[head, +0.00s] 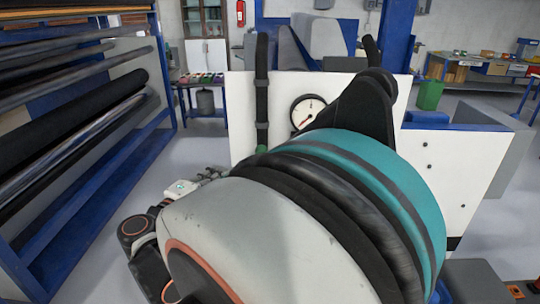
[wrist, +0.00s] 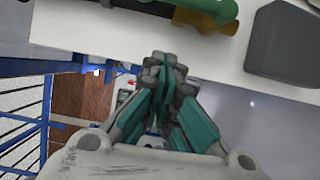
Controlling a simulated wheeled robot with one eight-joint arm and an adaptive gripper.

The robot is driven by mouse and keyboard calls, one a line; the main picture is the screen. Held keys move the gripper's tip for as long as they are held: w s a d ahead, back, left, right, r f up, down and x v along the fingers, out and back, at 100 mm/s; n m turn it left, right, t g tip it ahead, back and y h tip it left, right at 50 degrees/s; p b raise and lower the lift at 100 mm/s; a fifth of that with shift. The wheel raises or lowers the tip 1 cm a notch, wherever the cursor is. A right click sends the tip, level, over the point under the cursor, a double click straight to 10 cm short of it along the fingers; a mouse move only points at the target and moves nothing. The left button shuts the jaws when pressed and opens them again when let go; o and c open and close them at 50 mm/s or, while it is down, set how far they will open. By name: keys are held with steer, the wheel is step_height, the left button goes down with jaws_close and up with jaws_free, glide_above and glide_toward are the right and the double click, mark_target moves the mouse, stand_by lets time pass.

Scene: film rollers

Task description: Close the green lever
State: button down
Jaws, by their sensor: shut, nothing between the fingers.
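The green lever (wrist: 205,7) shows at the top edge of the wrist view, partly cut off by the frame. Its rounded end is at the right, and it lies along a brass-coloured valve body (wrist: 204,22) in front of a white panel. My gripper (wrist: 165,62) is shut and empty, with its fingertips together below the lever in the picture and apart from it. In the head view only a small green bit (head: 262,149) shows at the foot of a black upright pipe (head: 262,95). My own large arm links hide much of the area there, and I cannot make out the gripper.
The white panel (head: 242,110) carries a round gauge (head: 307,112). A dark grey block (wrist: 285,42) sits right of the valve in the wrist view. A blue rack with long rollers (head: 75,130) stands at the left. Floor between rack and panel is clear.

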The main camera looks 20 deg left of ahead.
steer(key=w+d+b, duration=0.2)
steer(key=w+d, duration=0.3)
steer(key=w, duration=0.1)
steer(key=shift+w, duration=0.25)
